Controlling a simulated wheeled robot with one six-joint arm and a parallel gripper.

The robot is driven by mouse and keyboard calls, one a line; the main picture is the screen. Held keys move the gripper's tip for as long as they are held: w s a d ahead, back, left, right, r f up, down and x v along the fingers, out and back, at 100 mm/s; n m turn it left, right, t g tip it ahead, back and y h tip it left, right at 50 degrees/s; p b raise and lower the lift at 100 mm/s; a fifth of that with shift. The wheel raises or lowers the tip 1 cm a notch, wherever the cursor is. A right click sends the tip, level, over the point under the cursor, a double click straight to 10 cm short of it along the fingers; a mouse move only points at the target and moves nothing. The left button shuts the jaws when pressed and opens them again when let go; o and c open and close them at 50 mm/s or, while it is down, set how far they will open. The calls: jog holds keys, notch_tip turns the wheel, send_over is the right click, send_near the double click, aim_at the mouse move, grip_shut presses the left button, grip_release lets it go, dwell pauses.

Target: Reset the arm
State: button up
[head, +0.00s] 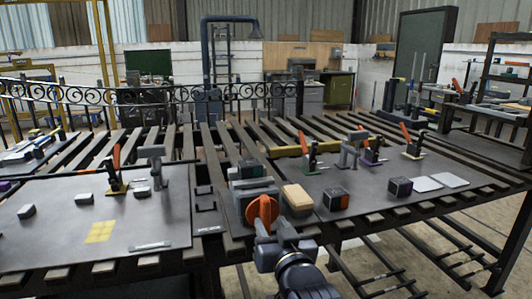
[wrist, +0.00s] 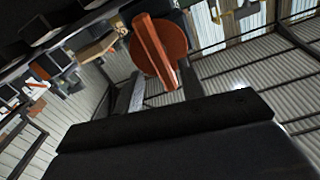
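My gripper (head: 274,236) is at the bottom middle of the head view, at the front edge of the work table, just below and in front of a round orange knob (head: 263,212). The knob sits on the front of a grey machine box (head: 250,188). A broad dark part of my gripper fills the bottom of that view.
A tan-topped block (head: 297,197) and dark cubes (head: 335,199) stand right of the knob. Clamps with red-orange handles (head: 304,145) stand farther back. A metal plate (head: 60,215) with a yellow patch lies left. A scroll gate (head: 150,98) spans the far side.

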aim_at(268, 218)
jog(key=x, duration=0.5)
jog(key=shift+s, duration=0.1)
jog(key=shift+s+d, duration=0.1)
jog(key=v, duration=1.1)
jog(key=x, duration=1.1)
jog(key=shift+r+p, duration=0.1)
jog(key=shift+p, duration=0.2)
jog(key=shift+r+n+p, duration=0.15)
jog(key=shift+n+p, duration=0.65)
jog(key=shift+p, duration=0.2)
jog(key=n+p, duration=0.3)
jog(key=p, duration=0.1)
jog(key=n+p, duration=0.2)
jog(key=shift+a+n+p, duration=0.3)
jog(key=shift+p, duration=0.1)
jog(key=b+v, duration=0.1)
jog(key=v, duration=0.9)
jog(key=shift+s+f, duration=0.35)
jog(key=shift+s, duration=0.05)
jog(key=shift+d, duration=0.1)
